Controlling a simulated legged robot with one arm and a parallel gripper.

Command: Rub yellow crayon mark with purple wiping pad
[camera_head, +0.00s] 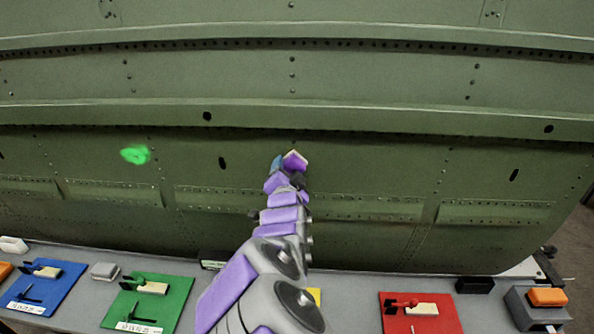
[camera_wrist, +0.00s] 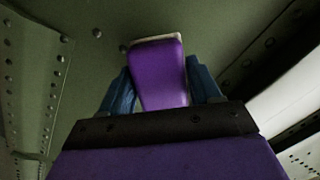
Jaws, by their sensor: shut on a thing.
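The purple wiping pad (camera_head: 296,160) is held at the tip of my gripper (camera_head: 284,164), in front of the green fuselage skin (camera_head: 380,165). In the wrist view the pad (camera_wrist: 158,72) stands upright between the two blue fingers of my gripper (camera_wrist: 162,90), which are shut on it. Its pale far edge faces the skin; I cannot tell whether it touches. No yellow crayon mark shows in either view; the pad and gripper hide the skin behind them.
A bright green mark (camera_head: 135,154) is on the skin at left. On the bench below lie a blue mat (camera_head: 62,285), a green mat (camera_head: 178,300) and a red mat (camera_head: 440,322) with tools. An orange block (camera_head: 548,297) is at right. Raised ribs cross the skin above my gripper.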

